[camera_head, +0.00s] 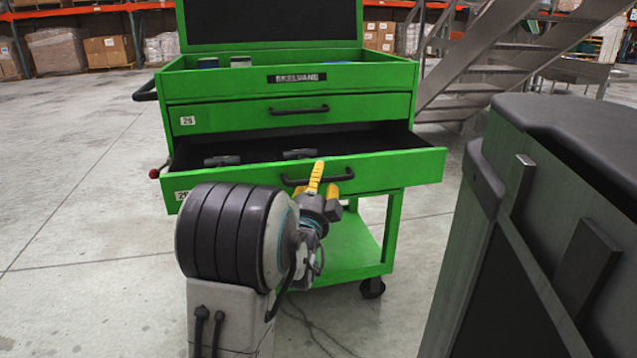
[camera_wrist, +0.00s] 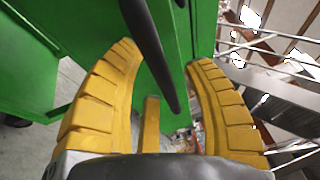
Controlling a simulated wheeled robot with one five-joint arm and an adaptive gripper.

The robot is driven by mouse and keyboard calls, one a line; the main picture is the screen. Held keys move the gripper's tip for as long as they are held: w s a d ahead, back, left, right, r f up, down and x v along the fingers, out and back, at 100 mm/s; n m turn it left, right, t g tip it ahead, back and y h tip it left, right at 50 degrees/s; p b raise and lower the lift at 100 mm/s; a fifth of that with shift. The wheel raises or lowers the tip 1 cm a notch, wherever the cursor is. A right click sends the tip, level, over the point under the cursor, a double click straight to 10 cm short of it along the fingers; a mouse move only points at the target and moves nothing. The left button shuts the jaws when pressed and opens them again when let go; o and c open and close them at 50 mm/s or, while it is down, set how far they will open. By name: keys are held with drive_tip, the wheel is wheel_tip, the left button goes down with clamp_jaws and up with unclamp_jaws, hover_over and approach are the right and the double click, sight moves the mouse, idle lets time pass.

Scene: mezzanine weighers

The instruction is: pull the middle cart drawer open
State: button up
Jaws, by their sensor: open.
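The green cart (camera_head: 385,241) stands ahead of me. Its upper drawer (camera_head: 355,107) is closed. The drawer below it (camera_head: 400,168) stands pulled out, with dark tools lying inside; I cannot tell for certain which drawer counts as the middle one. My gripper (camera_head: 316,178) is at the black bar handle (camera_head: 342,176) of the pulled-out drawer, overlapping its middle in the head view. In the wrist view, my gripper's yellow fingers (camera_wrist: 163,58) are spread apart, and the dark handle (camera_wrist: 157,48) runs between them. I cannot tell whether either finger touches it.
A large dark cabinet (camera_head: 540,210) stands close on the right. Metal stairs (camera_head: 495,50) rise behind the cart at the right. Shelves with boxes (camera_head: 105,50) line the back. The floor (camera_head: 80,190) on the left is clear.

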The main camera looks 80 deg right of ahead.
drive_tip(key=shift+a, duration=0.1)
drive_tip(key=a+f, duration=0.1)
drive_tip(key=a, duration=0.6)
drive_tip(key=shift+f, duration=0.15)
drive_tip(key=shift+w+a, duration=0.1)
idle(0.4)
